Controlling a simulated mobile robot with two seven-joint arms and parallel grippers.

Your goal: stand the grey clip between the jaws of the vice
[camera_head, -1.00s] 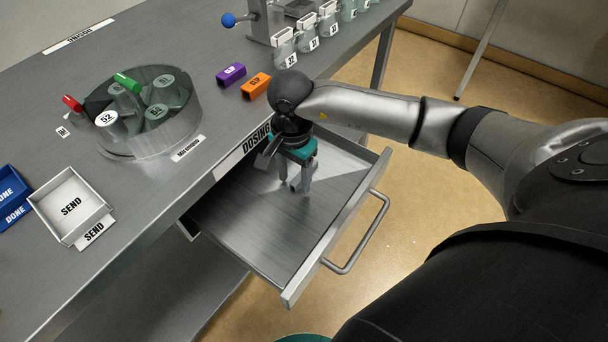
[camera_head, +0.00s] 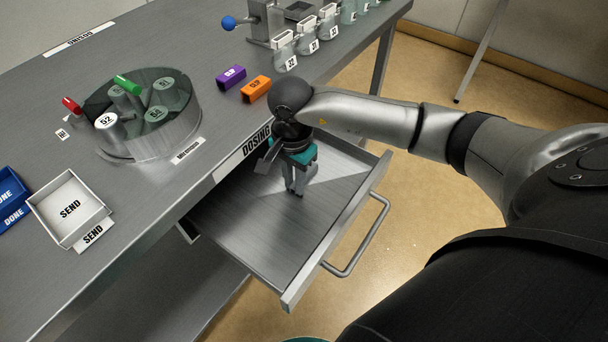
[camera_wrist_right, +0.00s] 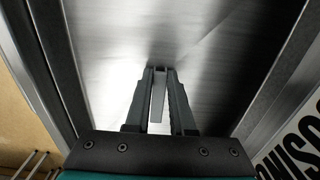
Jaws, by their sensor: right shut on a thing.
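My right gripper (camera_head: 296,190) points down into the open drawer, its fingers close together. In the right wrist view the gripper (camera_wrist_right: 158,72) is shut on a narrow light-grey piece, the grey clip (camera_wrist_right: 157,102), which stands lengthwise between the fingers. In the head view the clip is hidden by the fingers or too small to make out. A grey metal device with a blue ball handle (camera_head: 229,22) stands at the back of the bench; I cannot tell whether it is the vice. My left gripper is out of view.
The drawer (camera_head: 265,240) marked DOSING is pulled out, with a bar handle at its front; its floor looks otherwise bare. On the bench are purple (camera_head: 231,77) and orange (camera_head: 256,88) blocks, a round carousel (camera_head: 150,145), several labelled jars and a white SEND tray (camera_head: 103,212).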

